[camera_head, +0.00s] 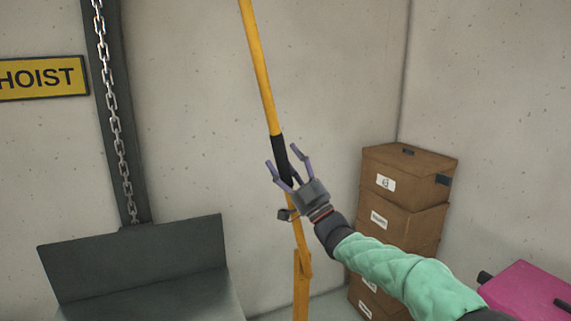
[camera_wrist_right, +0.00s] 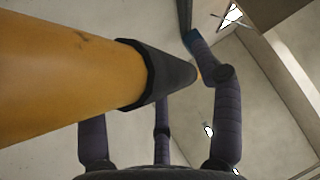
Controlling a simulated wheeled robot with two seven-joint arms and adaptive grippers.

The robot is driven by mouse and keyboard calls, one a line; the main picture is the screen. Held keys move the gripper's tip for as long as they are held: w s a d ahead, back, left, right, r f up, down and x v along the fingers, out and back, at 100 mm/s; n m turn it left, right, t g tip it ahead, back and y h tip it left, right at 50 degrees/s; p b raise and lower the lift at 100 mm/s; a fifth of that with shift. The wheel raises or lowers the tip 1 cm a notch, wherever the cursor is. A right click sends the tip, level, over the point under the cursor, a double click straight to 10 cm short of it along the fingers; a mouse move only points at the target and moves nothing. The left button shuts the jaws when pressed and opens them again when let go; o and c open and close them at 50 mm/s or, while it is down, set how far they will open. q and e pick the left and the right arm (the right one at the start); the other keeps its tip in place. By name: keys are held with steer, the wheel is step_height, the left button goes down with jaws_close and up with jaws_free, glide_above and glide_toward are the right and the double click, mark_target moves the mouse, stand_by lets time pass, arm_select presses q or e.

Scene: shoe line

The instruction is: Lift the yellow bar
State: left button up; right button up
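The yellow bar (camera_head: 259,68) is a long pole that stands steeply, its top leaning left and cut off by the upper edge of the head view. It has a black grip section (camera_head: 280,155). My right gripper (camera_head: 285,166) is at this black section with its fingers spread to either side. In the right wrist view the bar (camera_wrist_right: 70,82) fills the left, and its black sleeve (camera_wrist_right: 165,78) lies above and between the open fingers. Contact cannot be made out. Below the hand the bar meets a yellow post (camera_head: 302,285). My left gripper is not in view.
Stacked brown boxes (camera_head: 408,182) stand in the corner behind my right arm. A magenta case (camera_head: 528,291) is at the lower right. A dark metal bin or bench (camera_head: 135,262) stands at left, below a hanging chain (camera_head: 113,120) and a yellow HOIST sign (camera_head: 42,78).

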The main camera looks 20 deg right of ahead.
steer(key=shift+f, duration=0.15)
steer(key=v, duration=1.2)
stand_by(0.4)
